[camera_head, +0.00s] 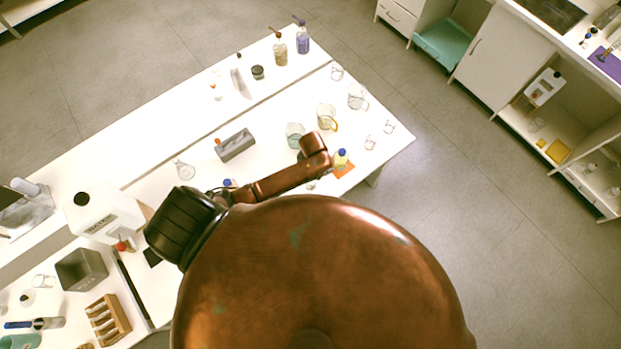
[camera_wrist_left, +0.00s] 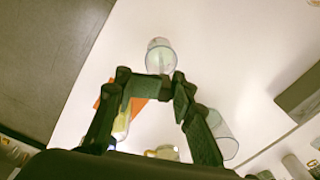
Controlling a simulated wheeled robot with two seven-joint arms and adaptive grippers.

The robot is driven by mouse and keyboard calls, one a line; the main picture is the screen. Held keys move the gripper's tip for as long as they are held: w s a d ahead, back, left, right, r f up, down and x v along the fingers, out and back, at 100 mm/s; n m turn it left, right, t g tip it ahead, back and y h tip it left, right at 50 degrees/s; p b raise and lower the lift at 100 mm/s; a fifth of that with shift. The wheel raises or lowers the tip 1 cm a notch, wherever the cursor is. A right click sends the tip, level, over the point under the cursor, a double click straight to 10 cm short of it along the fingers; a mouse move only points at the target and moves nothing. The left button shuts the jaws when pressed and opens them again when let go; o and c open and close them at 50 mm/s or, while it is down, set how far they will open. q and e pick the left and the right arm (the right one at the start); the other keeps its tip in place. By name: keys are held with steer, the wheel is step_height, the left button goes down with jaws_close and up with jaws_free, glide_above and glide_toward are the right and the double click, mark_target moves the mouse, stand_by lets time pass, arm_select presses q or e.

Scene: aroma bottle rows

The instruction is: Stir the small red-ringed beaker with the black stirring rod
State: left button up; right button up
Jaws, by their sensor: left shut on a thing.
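In the left wrist view my left gripper (camera_wrist_left: 160,88) has its dark fingers brought in close together. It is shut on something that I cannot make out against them. A clear glass beaker (camera_wrist_left: 158,55) with a pale greenish tint shows just beyond the fingertips; whether they touch it I cannot tell. I see no red ring on it. The black stirring rod cannot be made out for certain in either view. My right gripper is in neither view.
On the white table (camera_head: 395,155) stand a greenish beaker (camera_head: 294,132), a yellowish beaker (camera_head: 326,113), a clear beaker (camera_head: 356,97) and a grey block (camera_head: 236,145). A yellow bottle (camera_head: 341,158) is on an orange mat (camera_head: 345,171). A white jug (camera_head: 105,212) stands at left.

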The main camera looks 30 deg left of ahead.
arm_select(q)
steer(key=shift+r, duration=3.8)
